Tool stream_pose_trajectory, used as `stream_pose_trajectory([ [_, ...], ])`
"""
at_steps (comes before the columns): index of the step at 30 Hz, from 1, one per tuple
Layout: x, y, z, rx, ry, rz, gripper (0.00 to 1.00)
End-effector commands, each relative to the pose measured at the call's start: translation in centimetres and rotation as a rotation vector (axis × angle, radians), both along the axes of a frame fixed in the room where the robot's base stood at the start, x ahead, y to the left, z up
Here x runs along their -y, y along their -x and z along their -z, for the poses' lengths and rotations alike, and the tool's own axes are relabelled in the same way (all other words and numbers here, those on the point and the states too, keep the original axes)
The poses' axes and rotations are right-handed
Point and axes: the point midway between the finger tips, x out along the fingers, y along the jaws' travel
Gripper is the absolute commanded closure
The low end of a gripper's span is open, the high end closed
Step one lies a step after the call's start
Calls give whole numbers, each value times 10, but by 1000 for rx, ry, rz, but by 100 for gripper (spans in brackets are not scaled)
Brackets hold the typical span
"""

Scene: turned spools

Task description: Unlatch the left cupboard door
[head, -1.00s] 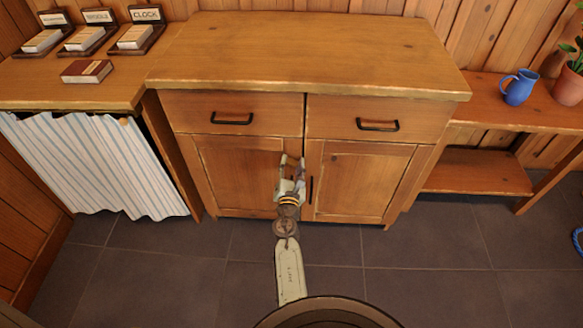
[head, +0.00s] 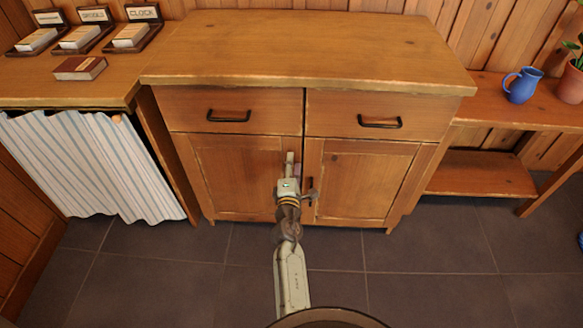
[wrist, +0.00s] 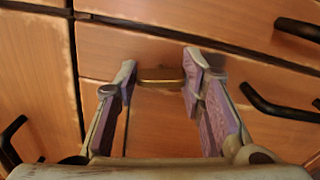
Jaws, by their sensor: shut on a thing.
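The left cupboard door (head: 232,178) is a wooden panel under the left drawer, and it looks closed in the head view. My gripper (head: 291,158) is at its upper right part, near the seam with the right door (head: 365,182). In the wrist view my gripper (wrist: 161,75) has its two fingertips at either end of a small brass bar, the latch (wrist: 160,82), and is shut on it. The latch lies across between the fingers against the wood. In the head view my gripper hides the latch and part of the door edge.
Drawers with black handles (head: 229,116) sit above the doors. Another black handle shows in the wrist view (wrist: 275,106). A right shelf bears a blue jug (head: 521,85) and a potted plant (head: 571,86). A striped curtain (head: 95,165) hangs at left.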

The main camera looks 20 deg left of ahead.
Motion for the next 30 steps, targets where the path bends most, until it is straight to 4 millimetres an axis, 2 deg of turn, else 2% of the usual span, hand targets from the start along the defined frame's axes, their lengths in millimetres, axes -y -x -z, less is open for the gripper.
stream_pose_trajectory([
  [12,0,0,1,-54,-187,0,92],
  [29,0,0,1,-63,-217,0,92],
  [30,0,0,1,-63,-217,0,62],
])
